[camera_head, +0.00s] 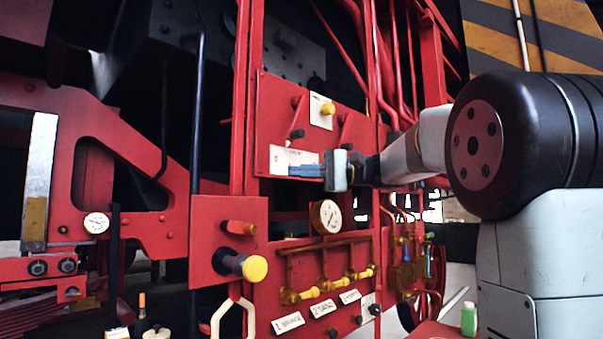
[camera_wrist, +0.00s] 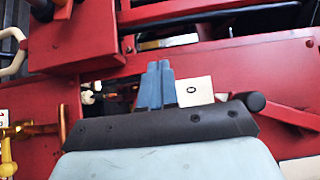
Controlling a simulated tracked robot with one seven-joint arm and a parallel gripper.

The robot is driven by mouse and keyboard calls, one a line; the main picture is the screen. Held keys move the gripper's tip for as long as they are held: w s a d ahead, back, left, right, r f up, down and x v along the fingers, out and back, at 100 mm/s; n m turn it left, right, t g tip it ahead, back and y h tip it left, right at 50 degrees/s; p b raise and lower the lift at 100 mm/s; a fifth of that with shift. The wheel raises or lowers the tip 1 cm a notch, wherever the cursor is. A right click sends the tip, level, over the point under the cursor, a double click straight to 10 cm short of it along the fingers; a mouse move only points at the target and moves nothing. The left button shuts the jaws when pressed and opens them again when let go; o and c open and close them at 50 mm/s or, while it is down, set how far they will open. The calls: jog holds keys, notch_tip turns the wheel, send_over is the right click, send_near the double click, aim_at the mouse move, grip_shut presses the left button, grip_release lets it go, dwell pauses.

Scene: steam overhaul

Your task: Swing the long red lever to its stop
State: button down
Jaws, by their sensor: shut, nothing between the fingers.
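My gripper (camera_head: 300,170) is in front of the upper red panel, with its blue fingers closed together and pointing left. In the wrist view the fingers (camera_wrist: 157,84) are side by side with nothing between them. A red lever-like bar (camera_wrist: 284,113) lies to the right of the fingers, apart from them. In the head view a red arm (camera_head: 346,128) with a dark knob stands on the panel just above my gripper. I cannot tell for certain which part is the long red lever. The gripper body hides part of the panel.
A white label plate (camera_head: 290,157) is behind the fingers. A yellow knob (camera_head: 328,108) sits above, and a round gauge (camera_head: 325,216) below. A large yellow-ended knob (camera_head: 254,268) sticks out at lower left. Brass pipes (camera_head: 330,287) with yellow valves run below the gauge.

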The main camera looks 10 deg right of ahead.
jog(key=a, duration=0.9)
jog(key=shift+s+a, duration=0.2)
jog(key=shift+s, duration=0.15)
jog(key=shift+s+a, duration=0.15)
jog(key=shift+a, duration=0.05)
